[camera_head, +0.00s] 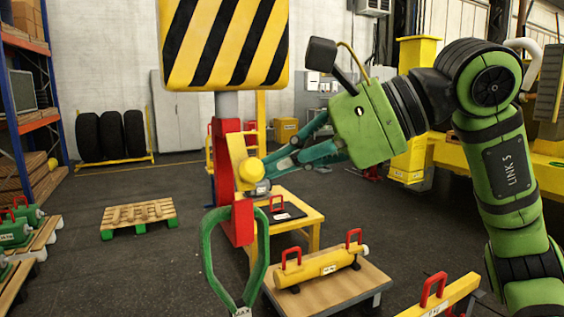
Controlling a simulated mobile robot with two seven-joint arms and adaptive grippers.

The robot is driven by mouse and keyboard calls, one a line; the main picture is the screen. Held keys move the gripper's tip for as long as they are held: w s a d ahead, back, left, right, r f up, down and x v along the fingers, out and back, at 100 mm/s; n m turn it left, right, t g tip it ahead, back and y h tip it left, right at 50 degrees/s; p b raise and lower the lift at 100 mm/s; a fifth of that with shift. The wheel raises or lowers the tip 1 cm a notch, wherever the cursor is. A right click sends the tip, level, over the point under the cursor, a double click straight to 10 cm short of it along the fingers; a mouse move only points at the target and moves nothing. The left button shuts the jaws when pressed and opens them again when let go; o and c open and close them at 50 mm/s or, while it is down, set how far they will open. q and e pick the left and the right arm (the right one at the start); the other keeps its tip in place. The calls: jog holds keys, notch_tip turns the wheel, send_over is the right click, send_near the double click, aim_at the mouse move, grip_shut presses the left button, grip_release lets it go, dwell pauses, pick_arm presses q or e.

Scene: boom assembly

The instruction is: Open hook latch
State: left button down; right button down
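A crane hook hangs from a yellow-and-black striped block (225,45). Its red hook body (232,225) shows below the block on a grey shank. The yellow latch (236,155), with a round yellow knob (251,169), is at the hook's upper right side. My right gripper (264,180), with teal fingers, reaches in from the right, its fingertips at the knob. I cannot tell whether it touches or grips the knob. A green loop (211,265) with a "MAX" tag hangs at the hook's lower part. My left gripper is not in view.
A yellow cylinder with red handles (320,268) lies on a low wooden-topped stand below right. A yellow table (300,217) stands behind the hook. A pallet (138,215) lies at left, tyres (110,135) stand behind. The floor left of the hook is mostly clear.

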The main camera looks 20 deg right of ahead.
jog(key=shift+s+r+p, duration=0.3)
jog(key=shift+r+p, duration=0.3)
jog(key=shift+r, duration=0.35)
jog(key=shift+r+p, duration=0.7)
jog(key=shift+r, duration=0.1)
dwell(1.0)
jog(key=shift+f, duration=0.1)
dwell(0.6)
